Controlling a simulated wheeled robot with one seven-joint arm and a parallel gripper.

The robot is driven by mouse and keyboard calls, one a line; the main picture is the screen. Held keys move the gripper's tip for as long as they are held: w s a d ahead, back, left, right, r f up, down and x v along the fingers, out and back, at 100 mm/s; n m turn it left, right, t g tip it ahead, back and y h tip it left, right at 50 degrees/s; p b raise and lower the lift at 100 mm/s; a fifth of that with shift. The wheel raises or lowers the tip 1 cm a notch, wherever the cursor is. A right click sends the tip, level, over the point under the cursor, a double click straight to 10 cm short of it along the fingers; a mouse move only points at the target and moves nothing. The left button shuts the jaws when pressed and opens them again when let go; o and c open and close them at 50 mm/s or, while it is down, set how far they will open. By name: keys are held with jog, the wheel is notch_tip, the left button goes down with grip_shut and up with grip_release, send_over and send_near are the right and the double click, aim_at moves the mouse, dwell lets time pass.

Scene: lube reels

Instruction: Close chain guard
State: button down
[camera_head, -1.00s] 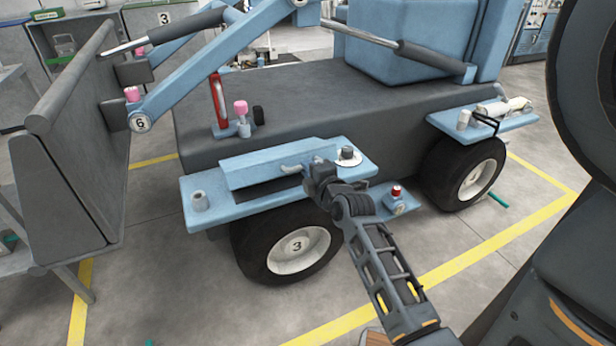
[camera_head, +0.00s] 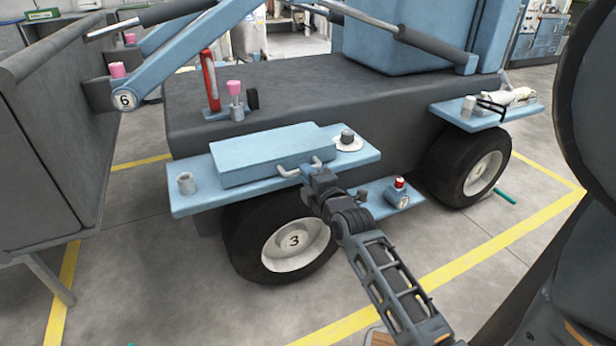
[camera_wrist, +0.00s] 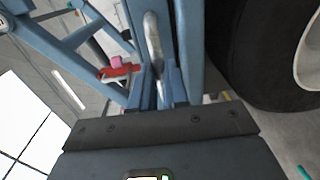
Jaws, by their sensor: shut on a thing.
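The chain guard (camera_head: 262,158) is a light-blue box-shaped cover lying along the blue shelf (camera_head: 205,204) above the wheel marked 3. I see its top and front face, with no dark gap below the front. A curved silver handle (camera_head: 290,171) is at its front right, and it also shows in the wrist view (camera_wrist: 152,40). My gripper (camera_head: 310,173) is at the handle and shut on it. In the wrist view my gripper's fingers (camera_wrist: 158,88) stand on either side of the handle's end. The exact contact is partly hidden by the fingers.
A lower step with a red-topped fitting (camera_head: 399,184) is close right of my gripper. The wheel (camera_head: 292,240) is just below. Open floor lies in front.

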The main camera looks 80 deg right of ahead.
jog(key=shift+w+a+f+y, duration=0.15)
jog(key=shift+f+y, duration=0.15)
jog(key=shift+f, duration=0.4)
jog(key=c, duration=1.1)
grip_release()
jog(key=shift+r, duration=0.2)
jog(key=p+v, duration=0.2)
jog(key=v, duration=0.5)
jog(key=shift+s+a, duration=0.25)
jog(key=shift+s, duration=0.05)
